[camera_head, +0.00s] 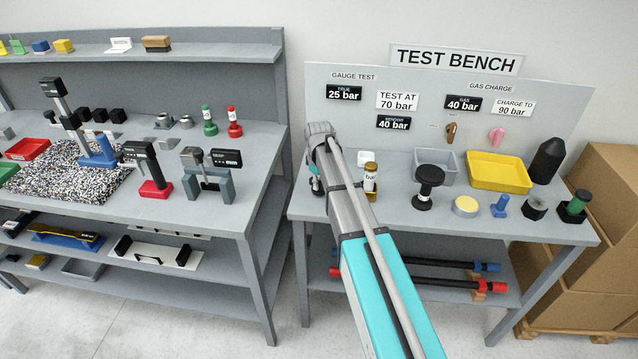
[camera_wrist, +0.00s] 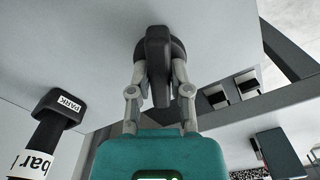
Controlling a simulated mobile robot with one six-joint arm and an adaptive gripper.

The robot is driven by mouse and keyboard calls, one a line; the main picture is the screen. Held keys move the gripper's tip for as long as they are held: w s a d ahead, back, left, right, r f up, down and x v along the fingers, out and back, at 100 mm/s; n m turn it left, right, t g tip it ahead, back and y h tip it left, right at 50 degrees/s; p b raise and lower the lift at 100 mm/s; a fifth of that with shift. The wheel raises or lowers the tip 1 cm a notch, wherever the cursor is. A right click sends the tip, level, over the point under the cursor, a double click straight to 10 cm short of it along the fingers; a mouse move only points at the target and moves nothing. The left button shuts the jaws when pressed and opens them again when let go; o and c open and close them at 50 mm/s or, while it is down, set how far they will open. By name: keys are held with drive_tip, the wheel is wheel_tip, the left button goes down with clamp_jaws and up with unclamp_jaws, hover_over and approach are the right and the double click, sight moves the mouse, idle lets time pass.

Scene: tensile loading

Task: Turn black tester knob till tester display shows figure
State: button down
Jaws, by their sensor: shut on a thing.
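In the wrist view, a black knob (camera_wrist: 157,48) with a raised grip bar stands in front of a round dark base. My gripper (camera_wrist: 158,78) is shut on the knob, with one grey finger on each side of the bar. In the head view my arm hides most of the gripper and the knob. On the test bench panel, under GAUGE TEST, one black display (camera_head: 343,92) reads 25 bar and a lower black display (camera_head: 394,122) reads 40 bar. A white card (camera_head: 397,100) reads TEST AT 70 bar.
In the wrist view, a black block labelled PARK (camera_wrist: 62,106) stands close on the left.

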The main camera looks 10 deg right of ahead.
drive_tip(key=n, duration=0.4)
drive_tip(key=shift+n, duration=0.3)
drive_tip(key=n, duration=0.3)
drive_tip(key=shift+n, duration=0.3)
drive_tip(key=n, duration=0.4)
drive_tip(key=shift+n, duration=1.9)
drive_tip(key=c, duration=0.6)
unclamp_jaws()
drive_tip(key=shift+o, duration=0.2)
drive_tip(key=shift+m, duration=0.3)
